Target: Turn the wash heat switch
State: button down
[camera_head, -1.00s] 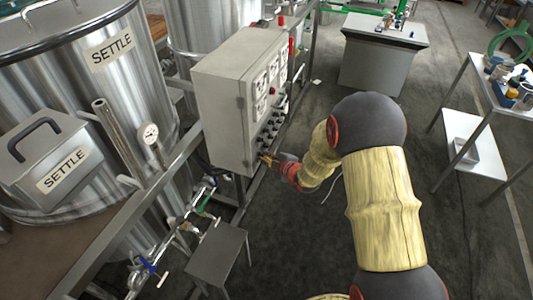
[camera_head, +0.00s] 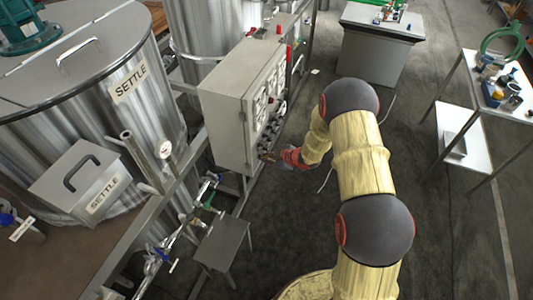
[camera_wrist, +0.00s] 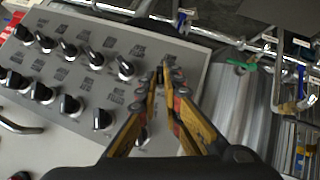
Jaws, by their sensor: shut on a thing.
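A grey control cabinet (camera_head: 226,112) stands by the tanks in the head view. In the wrist view its panel (camera_wrist: 165,40) carries two rows of black rotary knobs with printed labels too small to read. My gripper (camera_wrist: 166,78) is at the end of one row, near the panel's edge, with its yellow fingers closed on a dark knob (camera_wrist: 172,74). The fingers hide most of that knob, so its setting and label cannot be read. I cannot tell which knob is the wash heat switch. In the head view my gripper (camera_head: 268,158) is at the cabinet's lower front corner.
Other knobs, such as one (camera_wrist: 102,118), sit close beside my fingers. Pipes and valves (camera_head: 207,190) and a small grey stool (camera_head: 223,242) are below the cabinet. Steel SETTLE tanks (camera_head: 110,90) stand left. Open floor lies right, before a white table (camera_head: 465,140).

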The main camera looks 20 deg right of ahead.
jog(key=shift+p, duration=0.4)
jog(key=c, duration=2.1)
grip_release()
jog(key=shift+o, duration=0.7)
jog(key=shift+r, duration=0.1)
jog(key=v, duration=1.2)
jog(key=shift+w+d, duration=0.1)
jog(key=shift+w, duration=0.05)
